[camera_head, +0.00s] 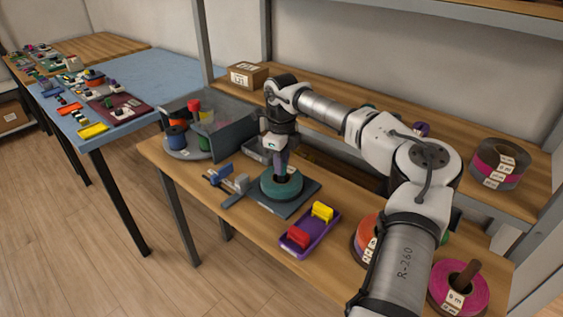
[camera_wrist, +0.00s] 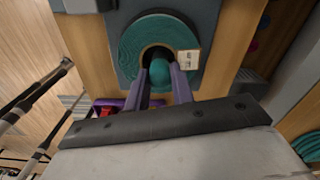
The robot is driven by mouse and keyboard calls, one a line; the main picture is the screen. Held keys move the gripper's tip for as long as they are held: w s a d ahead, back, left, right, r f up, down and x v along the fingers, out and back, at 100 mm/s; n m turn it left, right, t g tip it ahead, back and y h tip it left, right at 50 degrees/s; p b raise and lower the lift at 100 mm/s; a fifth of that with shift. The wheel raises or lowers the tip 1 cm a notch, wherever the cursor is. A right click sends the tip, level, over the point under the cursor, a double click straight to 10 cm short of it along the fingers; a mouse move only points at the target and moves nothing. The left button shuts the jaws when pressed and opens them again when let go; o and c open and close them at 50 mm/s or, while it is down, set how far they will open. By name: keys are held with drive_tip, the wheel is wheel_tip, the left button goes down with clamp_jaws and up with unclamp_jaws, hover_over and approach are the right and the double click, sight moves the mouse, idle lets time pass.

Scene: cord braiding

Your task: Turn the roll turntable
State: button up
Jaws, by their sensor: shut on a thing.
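A round grey platform (camera_head: 186,155) at the left end of the bench bears several coloured spools and looks like the roll turntable. My gripper (camera_head: 281,172) is well to its right, pointing down over a teal roll (camera_head: 268,190). The roll lies flat on a dark grey plate (camera_head: 301,202). In the wrist view the roll (camera_wrist: 130,45) shows a white label and a dark centre hole. The purple fingers of my gripper (camera_wrist: 159,76) are shut on a small teal piece (camera_wrist: 158,72) at that hole. Whether this piece is joined to the roll cannot be told.
A grey-walled bin (camera_head: 238,125) stands behind the platform. A blue-grey clamp-like tool (camera_head: 228,184) lies left of the plate. A purple tray (camera_head: 311,234) holds red and yellow pieces. A pink roll (camera_head: 470,298) lies at the right end. A cardboard box (camera_head: 247,75) sits behind.

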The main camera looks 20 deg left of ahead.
drive_tip(key=shift+m, duration=1.9)
drive_tip(key=shift+m+b, duration=0.5)
drive_tip(key=shift+m, duration=1.5)
drive_tip(key=shift+m+b, duration=0.3)
drive_tip(key=shift+m, duration=2.9)
drive_tip(key=shift+m+b, duration=0.3)
drive_tip(key=shift+m, duration=0.3)
drive_tip(key=o, duration=1)
